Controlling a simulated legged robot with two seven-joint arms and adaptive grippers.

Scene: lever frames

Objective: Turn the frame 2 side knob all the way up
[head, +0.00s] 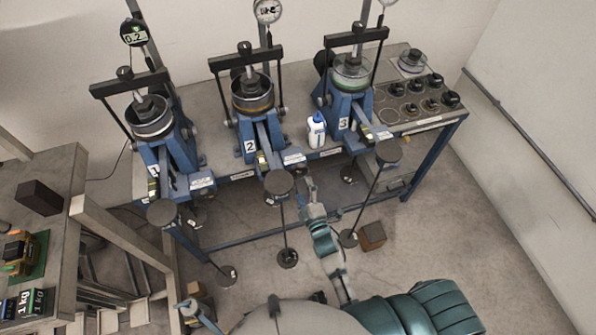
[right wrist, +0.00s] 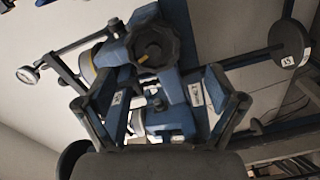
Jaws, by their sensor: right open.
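Frame 2 (head: 250,108) is the middle blue lever frame on the bench, marked with a "2" plate. I cannot make out its side knob in the head view. In the right wrist view a black lobed knob (right wrist: 152,46) with a yellow mark sits on a blue frame; no frame number is readable there. My right gripper (head: 309,188) is below the bench front, right of frame 2's weight disc. In the right wrist view my right gripper (right wrist: 165,95) is open and empty, its fingers spread below the knob, apart from it. A small part of my left arm seems to show at the bottom left.
Frame 1 (head: 165,150) stands left and frame 3 (head: 350,98) right. A white bottle (head: 316,132) stands between frames 2 and 3. Weight discs (head: 279,183) hang at the bench front. A side table (head: 62,180) is at left. Clear floor lies at right.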

